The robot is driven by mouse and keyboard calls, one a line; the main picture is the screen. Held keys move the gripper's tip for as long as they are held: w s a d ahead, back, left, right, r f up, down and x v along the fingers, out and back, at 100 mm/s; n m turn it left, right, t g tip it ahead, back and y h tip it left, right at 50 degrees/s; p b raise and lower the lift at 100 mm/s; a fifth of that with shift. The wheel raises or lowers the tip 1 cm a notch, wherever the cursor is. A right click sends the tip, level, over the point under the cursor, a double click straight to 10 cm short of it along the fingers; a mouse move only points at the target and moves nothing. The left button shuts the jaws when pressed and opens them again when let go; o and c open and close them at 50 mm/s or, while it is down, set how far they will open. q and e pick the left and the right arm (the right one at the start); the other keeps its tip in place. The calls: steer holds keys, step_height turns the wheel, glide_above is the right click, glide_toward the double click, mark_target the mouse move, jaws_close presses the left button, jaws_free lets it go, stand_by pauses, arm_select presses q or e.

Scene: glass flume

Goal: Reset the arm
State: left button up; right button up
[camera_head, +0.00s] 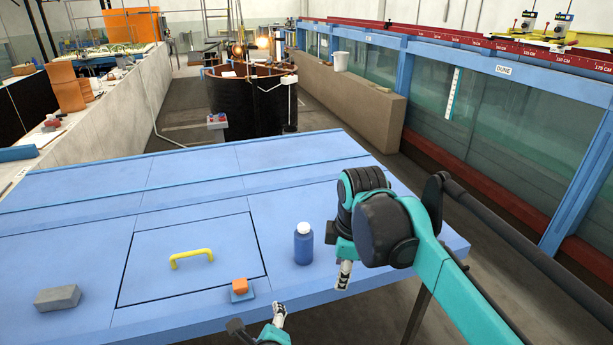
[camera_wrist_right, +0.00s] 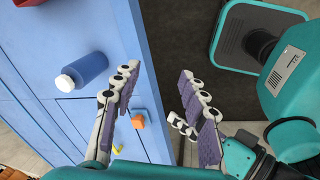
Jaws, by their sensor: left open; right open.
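My left gripper (camera_head: 279,317) shows at the bottom edge of the head view, just off the front edge of the blue table. It is open and empty, seen from a narrow angle. My right arm, teal and black, comes in from the right. Its gripper (camera_head: 344,274) hangs below the dark wrist at the table's front right, mostly hidden by the arm. In the right wrist view the right gripper (camera_wrist_right: 158,74) has its two purple-padded fingers apart with nothing between them. The blue bottle (camera_head: 303,246) with a white cap stands left of it, apart.
The blue table (camera_head: 200,189) bears a panel with a yellow handle (camera_head: 191,257), a small orange block (camera_head: 240,285) and a grey block (camera_head: 58,297). A dark round tank (camera_head: 240,103) stands behind. The glass flume (camera_head: 480,110) runs along the right. The table's back is clear.

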arm_select(q)
steer(key=s+a+n+g+h, duration=0.1)
steer(key=s+a+n, duration=0.2)
steer(key=n, duration=0.8)
steer(key=s+a+n+g+h, duration=0.1)
steer(key=s+a+n, duration=0.3)
steer(key=n, duration=0.8)
steer(key=shift+s+a+r+g, duration=0.2)
steer(key=shift+a+g, duration=0.3)
steer(key=shift+a, duration=0.5)
arm_select(e)
steer(key=s+d+f+m+t, duration=0.4)
steer(key=s+d+f+m, duration=0.6)
steer(key=m, duration=0.6)
steer(key=s+f, duration=0.2)
steer(key=s, duration=0.1)
steer(key=shift+s+m+t+h, duration=0.3)
steer(key=shift+s+m+t, duration=0.1)
